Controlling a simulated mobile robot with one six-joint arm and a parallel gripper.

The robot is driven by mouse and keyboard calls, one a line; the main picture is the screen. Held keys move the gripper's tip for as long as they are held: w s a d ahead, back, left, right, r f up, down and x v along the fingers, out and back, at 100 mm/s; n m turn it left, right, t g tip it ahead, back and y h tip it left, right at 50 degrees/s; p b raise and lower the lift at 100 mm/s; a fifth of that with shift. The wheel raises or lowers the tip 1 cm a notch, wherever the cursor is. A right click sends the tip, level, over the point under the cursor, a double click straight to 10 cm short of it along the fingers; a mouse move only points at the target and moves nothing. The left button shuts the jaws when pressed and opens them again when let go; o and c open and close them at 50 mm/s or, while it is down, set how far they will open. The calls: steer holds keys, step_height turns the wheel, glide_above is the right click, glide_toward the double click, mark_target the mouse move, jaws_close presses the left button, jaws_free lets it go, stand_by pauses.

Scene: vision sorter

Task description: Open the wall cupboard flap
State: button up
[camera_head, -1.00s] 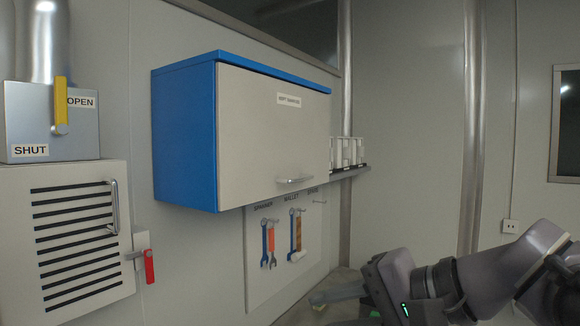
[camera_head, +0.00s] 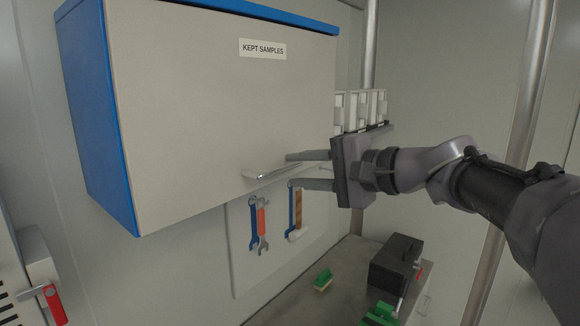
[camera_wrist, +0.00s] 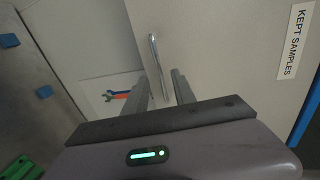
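The wall cupboard (camera_head: 95,110) has blue sides and a pale flap (camera_head: 220,105) labelled KEPT SAMPLES. The flap is closed. Its metal bar handle (camera_head: 270,173) sits low on the flap, right of its middle. My gripper (camera_head: 289,170) is open at the right end of the handle, one finger above it and one below. In the wrist view the handle (camera_wrist: 153,50) runs into the gap between the two fingers of my gripper (camera_wrist: 163,78). The fingers do not close on it. Whether either touches the handle or flap I cannot tell.
A tool board with a spanner (camera_head: 254,226) and a mallet (camera_head: 296,212) hangs below the cupboard. A shelf (camera_head: 372,137) with white holders is behind my gripper. A dark toolbox (camera_head: 395,262) and a green block (camera_head: 323,279) stand on the bench below. A red lever (camera_head: 52,303) is lower left.

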mark_target(286, 169)
steer(key=x, duration=0.4)
steer(key=shift+w+a, duration=0.2)
steer(key=shift+a, duration=0.05)
steer(key=shift+s, duration=0.1)
steer(key=shift+c, duration=0.2)
jaws_close()
stand_by(0.9)
